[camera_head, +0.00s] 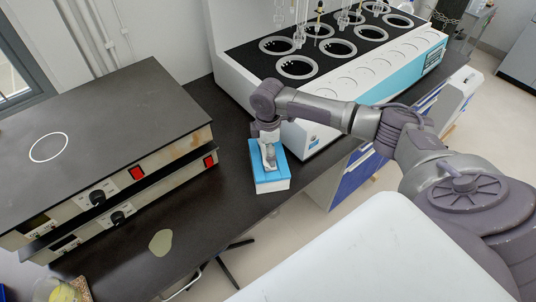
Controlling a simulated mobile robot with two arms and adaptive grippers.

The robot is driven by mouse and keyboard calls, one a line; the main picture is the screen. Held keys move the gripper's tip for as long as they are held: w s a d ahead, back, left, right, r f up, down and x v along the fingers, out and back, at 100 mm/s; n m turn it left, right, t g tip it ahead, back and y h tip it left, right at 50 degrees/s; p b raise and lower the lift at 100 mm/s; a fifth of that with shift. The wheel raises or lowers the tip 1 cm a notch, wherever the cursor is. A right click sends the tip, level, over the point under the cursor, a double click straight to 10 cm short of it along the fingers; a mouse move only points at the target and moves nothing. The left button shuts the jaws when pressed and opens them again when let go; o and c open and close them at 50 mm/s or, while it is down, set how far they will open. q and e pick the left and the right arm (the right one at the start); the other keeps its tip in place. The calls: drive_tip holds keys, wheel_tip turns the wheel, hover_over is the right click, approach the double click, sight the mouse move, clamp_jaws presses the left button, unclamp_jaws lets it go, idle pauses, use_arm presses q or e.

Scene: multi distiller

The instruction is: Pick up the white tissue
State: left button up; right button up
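A blue and white tissue box (272,186) stands on the black bench, near its front edge. My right gripper (269,165) points down at the top of the box, at or just above its opening. A small pale patch shows between or beside the fingers. I cannot tell whether it is the white tissue or part of the gripper, and the fingers are too small to read as open or shut. No tissue is clearly seen apart from the gripper. My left gripper is not in view.
A white multi-position distiller (408,50) with black round wells stands behind and right of the box. Two stacked hotplates (109,128) with red switches stand at left. Glassware (298,35) rises above the distiller.

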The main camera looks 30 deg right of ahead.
drive_tip(key=shift+c, duration=0.9)
drive_tip(key=shift+r, duration=0.45)
drive_tip(key=r, duration=0.1)
drive_tip(key=r+b, duration=0.1)
drive_tip(key=s+r, duration=0.1)
drive_tip(key=shift+d+r, duration=0.3)
drive_tip(key=shift+d, duration=0.05)
drive_tip(key=s+d+r+p, duration=0.2)
drive_tip(key=s+r+p, duration=0.1)
drive_tip(key=r, duration=0.3)
drive_tip(key=s+d+r+p, duration=0.2)
drive_tip(key=s+r+p, duration=0.1)
drive_tip(key=s+r, duration=0.3)
drive_tip(key=shift+s+d+r+p, duration=0.2)
drive_tip(key=shift+d+r+p, duration=0.05)
drive_tip(key=shift+r+p, duration=0.1)
drive_tip(key=shift+f, duration=0.1)
